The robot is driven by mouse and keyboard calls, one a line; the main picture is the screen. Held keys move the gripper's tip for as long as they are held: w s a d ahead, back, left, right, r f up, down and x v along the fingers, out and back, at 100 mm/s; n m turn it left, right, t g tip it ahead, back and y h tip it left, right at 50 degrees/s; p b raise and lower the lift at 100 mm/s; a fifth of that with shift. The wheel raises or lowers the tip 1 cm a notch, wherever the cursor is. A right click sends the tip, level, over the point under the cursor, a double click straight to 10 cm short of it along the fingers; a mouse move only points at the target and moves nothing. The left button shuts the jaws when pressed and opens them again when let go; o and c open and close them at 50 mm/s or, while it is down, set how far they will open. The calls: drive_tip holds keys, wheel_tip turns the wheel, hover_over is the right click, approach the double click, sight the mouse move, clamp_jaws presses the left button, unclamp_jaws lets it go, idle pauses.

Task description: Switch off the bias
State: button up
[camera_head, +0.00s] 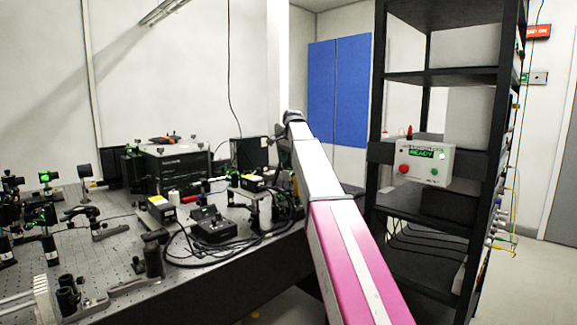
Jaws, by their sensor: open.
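A pale control box (426,160) is mounted on the front of the black rack at right. Its green display reads READY. It has a red button (404,169) at lower left, a green button (434,171) at lower right, and a small lit lamp (441,154). The smaller lettering is too small to read, so I cannot tell whether this is the bias control. A small black box with knobs or switches (214,228) sits on the optical bench among cables. My arm reaches up between bench and rack. My gripper's jaws are not visible beyond its far end.
The optical bench (170,285) at left carries mounts, black instrument boxes and looped cables. The open rack (441,78) has shelves and hanging cables. Blue panels (338,92) are on the back wall. Clear floor (530,285) lies right of the rack.

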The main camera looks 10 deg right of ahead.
sight(289, 168)
drive_tip(key=shift+w+f, duration=0.1)
drive_tip(key=shift+f, duration=0.9)
